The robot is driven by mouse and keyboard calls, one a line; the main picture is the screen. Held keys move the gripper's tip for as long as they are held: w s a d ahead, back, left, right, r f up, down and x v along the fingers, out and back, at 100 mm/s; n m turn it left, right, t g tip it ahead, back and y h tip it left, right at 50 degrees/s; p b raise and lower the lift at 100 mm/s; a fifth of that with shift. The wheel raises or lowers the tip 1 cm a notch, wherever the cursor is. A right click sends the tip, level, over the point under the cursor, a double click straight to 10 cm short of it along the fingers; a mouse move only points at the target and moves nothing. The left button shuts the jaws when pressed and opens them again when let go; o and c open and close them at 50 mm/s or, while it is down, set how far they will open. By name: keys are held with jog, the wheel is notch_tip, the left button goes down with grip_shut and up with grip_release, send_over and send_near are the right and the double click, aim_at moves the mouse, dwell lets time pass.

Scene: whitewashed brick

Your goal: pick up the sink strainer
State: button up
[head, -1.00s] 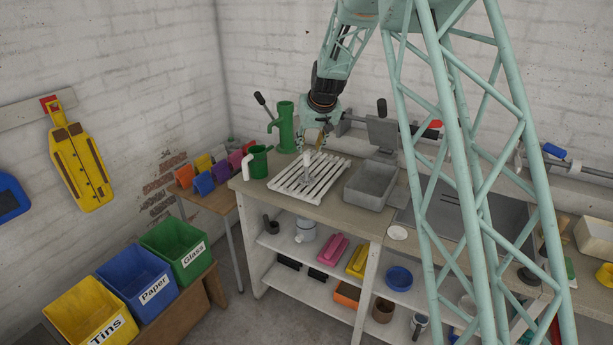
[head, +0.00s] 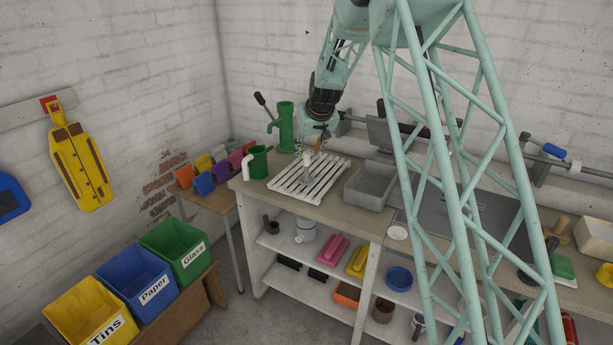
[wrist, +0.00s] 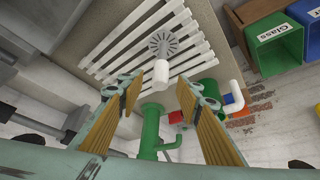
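The sink strainer (wrist: 163,42) shows in the wrist view as a grey slotted disc with a pale stub handle. It is on the white slatted rack (wrist: 128,62), beyond my fingertips. In the head view the strainer (head: 307,160) stands upright on the rack (head: 328,182), at the left end of the bench. My gripper (wrist: 158,88) is open and empty, with its two yellow-brown finger pads wide apart. In the head view my gripper (head: 319,146) hangs just above and slightly right of the strainer, apart from it.
Coloured folders (head: 204,178) stand further left. A wall-side rail with metal fittings runs behind the bench.

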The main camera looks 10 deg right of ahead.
aim_at(307, 154)
jog(key=shift+x, duration=2.45)
grip_shut()
jog(key=shift+r, duration=0.15)
jog(key=shift+w+r, duration=0.1)
jog(key=shift+r, duration=1.5)
jog(key=shift+s+r, duration=0.1)
jog(key=shift+s, duration=0.1)
jog(key=s+d+b, duration=0.1)
jog(key=s+d, duration=0.1)
jog(key=s, duration=0.5)
jog(key=s+d+r+b, duration=0.1)
jog(key=s+d, duration=0.1)
jog(key=s, duration=0.6)
jog(key=shift+r, duration=0.2)
jog(key=shift+s, duration=0.1)
